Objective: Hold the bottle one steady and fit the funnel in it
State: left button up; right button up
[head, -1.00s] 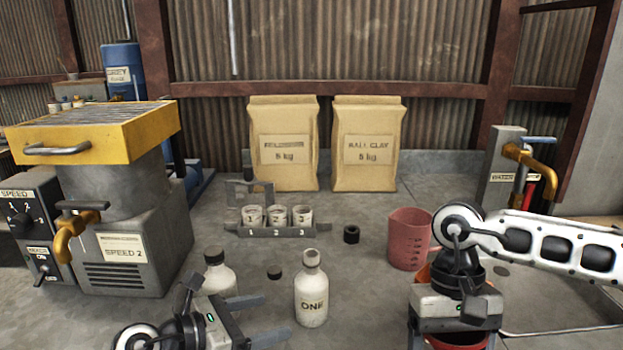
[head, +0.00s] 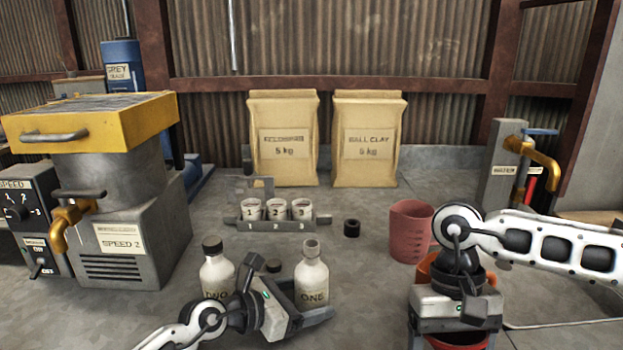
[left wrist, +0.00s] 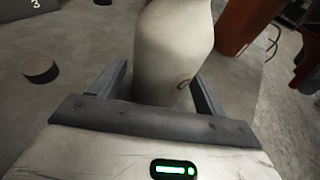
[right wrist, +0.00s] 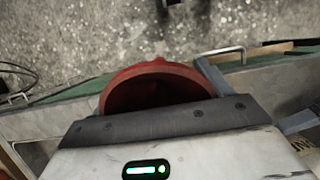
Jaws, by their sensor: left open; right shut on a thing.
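Bottle ONE (head: 312,277), white, open-necked and labelled ONE, stands upright on the table at front centre. My left gripper (head: 308,304) is open around its lower body. In the left wrist view, the bottle (left wrist: 170,50) stands between the two fingers; whether either touches it I cannot tell. My right gripper (head: 455,335) is at the front right, apart from the bottle. It is shut on a red round-rimmed thing, apparently the funnel, whose rim shows in the right wrist view (right wrist: 160,72). The funnel's spout is hidden.
Capped bottle TWO (head: 216,268) stands left of bottle ONE, near my left arm. A small dark cap (head: 273,265) lies between them. A numbered cup rack (head: 277,226), a black ring (head: 351,228) and a red jug (head: 408,235) are behind. The yellow-topped machine (head: 120,200) fills the left.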

pick_arm(q)
jog(key=c, duration=0.7)
pick_arm(e)
jog(key=w+a+r+m+t+y, duration=0.1)
jog(key=w+a+r+m, duration=0.25)
jog(key=w, duration=0.25)
jog(key=w+a+r+m+t, duration=0.1)
jog(key=w+a+r+m, duration=0.25)
jog(key=w+a, duration=0.2)
jog(key=w+a+r+m+t+h, duration=0.15)
jog(key=w+a+r+m, duration=0.35)
jog(key=a+r+m, duration=0.6)
jog(key=shift+w+d+f+n+t+y, duration=0.1)
jog(key=shift+d+f+n, duration=0.1)
jog(key=shift+f+n, duration=0.4)
jog(key=shift+d+f+n+t+y, duration=0.1)
jog(key=shift+d+f+n, duration=0.15)
jog(key=shift+f+n, duration=0.35)
jog(key=shift+w+d+f+n+t+y, duration=0.1)
jog(key=shift+d+f+n, duration=0.1)
jog(key=shift+f+n, duration=0.35)
